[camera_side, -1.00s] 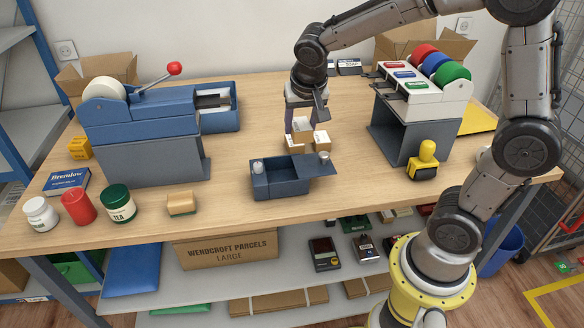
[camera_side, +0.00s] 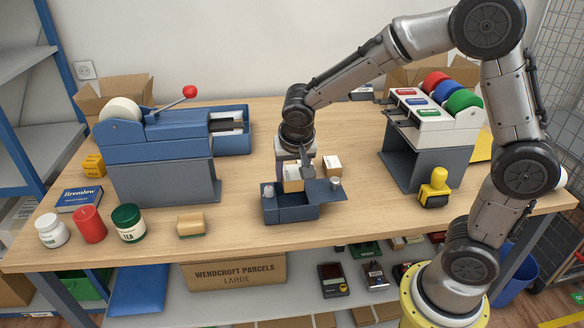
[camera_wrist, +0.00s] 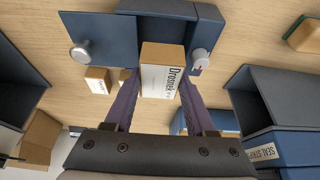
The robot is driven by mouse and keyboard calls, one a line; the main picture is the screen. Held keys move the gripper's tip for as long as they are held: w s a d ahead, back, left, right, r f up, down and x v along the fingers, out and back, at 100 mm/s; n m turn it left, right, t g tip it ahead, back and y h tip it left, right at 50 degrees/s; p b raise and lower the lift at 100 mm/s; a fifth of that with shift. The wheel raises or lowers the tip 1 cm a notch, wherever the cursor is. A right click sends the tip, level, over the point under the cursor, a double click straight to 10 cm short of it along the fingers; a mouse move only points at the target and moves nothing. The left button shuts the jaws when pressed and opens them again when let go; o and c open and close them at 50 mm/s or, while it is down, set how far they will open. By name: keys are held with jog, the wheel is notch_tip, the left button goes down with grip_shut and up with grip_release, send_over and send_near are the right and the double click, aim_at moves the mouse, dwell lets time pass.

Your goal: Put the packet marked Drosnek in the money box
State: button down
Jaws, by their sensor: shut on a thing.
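My gripper (camera_side: 298,172) is shut on a small brown packet (camera_side: 292,184) with a white label, close behind and above the money box. In the wrist view, my gripper (camera_wrist: 160,92) has a finger on each side of this packet (camera_wrist: 160,72), and its label reads Drosnek. The dark blue money box (camera_side: 292,213) stands on the counter with a flat panel extending right and a round light knob on each side. In the wrist view, the money box (camera_wrist: 185,10) is at the top edge, partly hidden by the packet.
Another brown packet (camera_side: 333,166) stands behind the box to the right. In the wrist view, one packet (camera_wrist: 98,82) stands beside the left finger, with another partly hidden there. A yellow stamp (camera_side: 434,188) and a sponge-like block (camera_side: 191,223) stand apart on the counter.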

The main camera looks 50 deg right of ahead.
jog(key=shift+c, duration=0.8)
grip_release()
jog(key=v, duration=1.4)
jog(key=shift+w+d, duration=0.1)
jog(key=shift+d, duration=0.05)
